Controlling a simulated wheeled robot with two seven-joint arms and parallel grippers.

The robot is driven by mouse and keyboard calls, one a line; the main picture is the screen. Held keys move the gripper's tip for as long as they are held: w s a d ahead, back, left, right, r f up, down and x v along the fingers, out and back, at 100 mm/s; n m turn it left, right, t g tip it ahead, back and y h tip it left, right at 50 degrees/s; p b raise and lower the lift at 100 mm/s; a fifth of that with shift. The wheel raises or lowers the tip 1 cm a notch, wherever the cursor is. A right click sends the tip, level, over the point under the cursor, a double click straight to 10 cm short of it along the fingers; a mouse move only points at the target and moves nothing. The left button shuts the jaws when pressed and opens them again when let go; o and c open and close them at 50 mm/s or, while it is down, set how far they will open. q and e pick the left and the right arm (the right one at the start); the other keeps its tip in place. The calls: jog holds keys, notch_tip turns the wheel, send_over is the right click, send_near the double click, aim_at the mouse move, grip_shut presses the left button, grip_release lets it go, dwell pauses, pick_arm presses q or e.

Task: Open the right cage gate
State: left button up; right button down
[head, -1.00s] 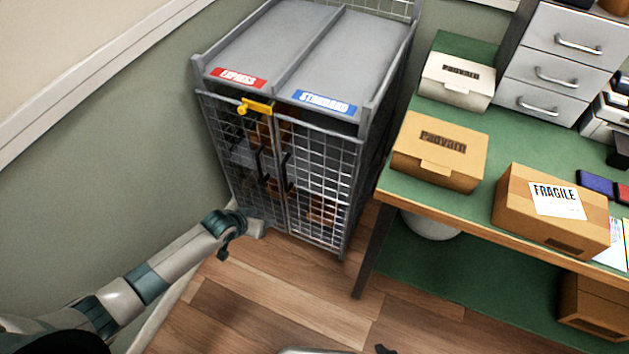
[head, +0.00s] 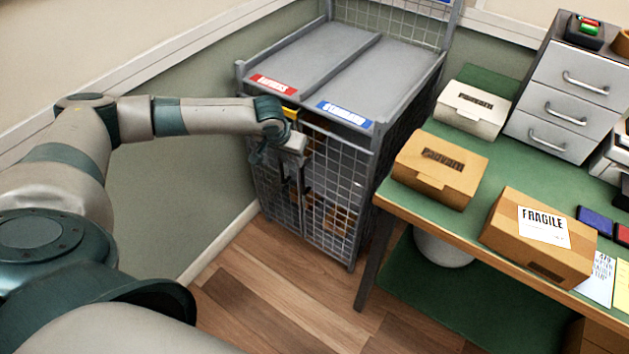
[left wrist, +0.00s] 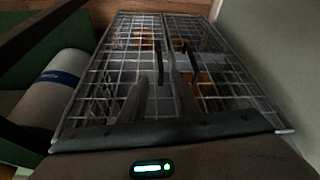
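The grey wire cage has a mesh right gate (head: 345,180), which hangs shut beside the left gate (head: 268,190). Dark upright handles (head: 301,178) show near the seam between the gates. A yellow latch (head: 290,112) at the top of the gates is partly hidden by my left arm. My left gripper (head: 284,152) is in front of the upper gates, by the latch and above the handles. In the left wrist view its two fingers (left wrist: 158,95) are apart with nothing between them, pointing toward the gates and handles. Contact cannot be told. My right gripper is out of view.
The cage top carries a red label (head: 274,84) and a blue label (head: 344,113). A green-topped desk (head: 455,225) with boxes stands close to the cage's right. The wooden floor (head: 290,290) before the cage is clear. A wall (head: 180,190) is at left.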

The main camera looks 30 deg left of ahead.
aim_at(302, 176)
pick_arm(q)
jog(key=shift+w+f, duration=0.1)
jog(key=shift+f, duration=0.1)
